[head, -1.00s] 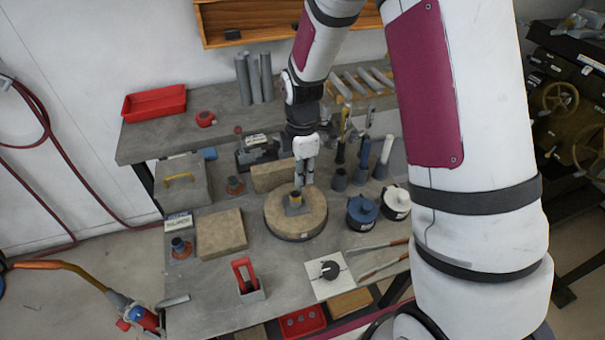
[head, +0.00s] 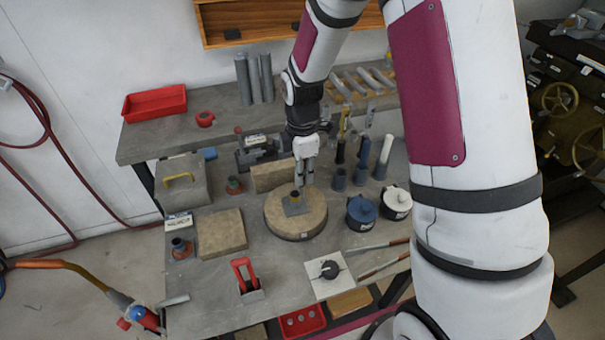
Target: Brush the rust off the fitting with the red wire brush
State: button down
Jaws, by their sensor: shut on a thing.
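A grey fitting (head: 295,206) with a flat square base and a short stub with a yellow-brown ring sits on the round tan-topped stand (head: 312,222) mid-bench. My gripper (head: 304,184) points down just above and to the right of the stub. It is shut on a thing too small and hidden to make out. I cannot tell whether that thing touches the fitting. No red wire brush shows clearly. A red handle-shaped piece (head: 240,266) stands in a grey holder at the front of the bench.
Handled tools in cups (head: 361,176) stand right of my gripper, with a blue pot (head: 361,211) and a white pot (head: 397,204) in front. The front middle of the bench (head: 290,260) is mostly bare.

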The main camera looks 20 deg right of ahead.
jog(key=shift+w, duration=0.2)
jog(key=shift+s+p, duration=0.55)
jog(key=shift+s, duration=0.4)
jog(key=shift+r, duration=0.1)
notch_tip(320, 180, up, 7)
jog(key=p, duration=0.2)
dwell(0.6)
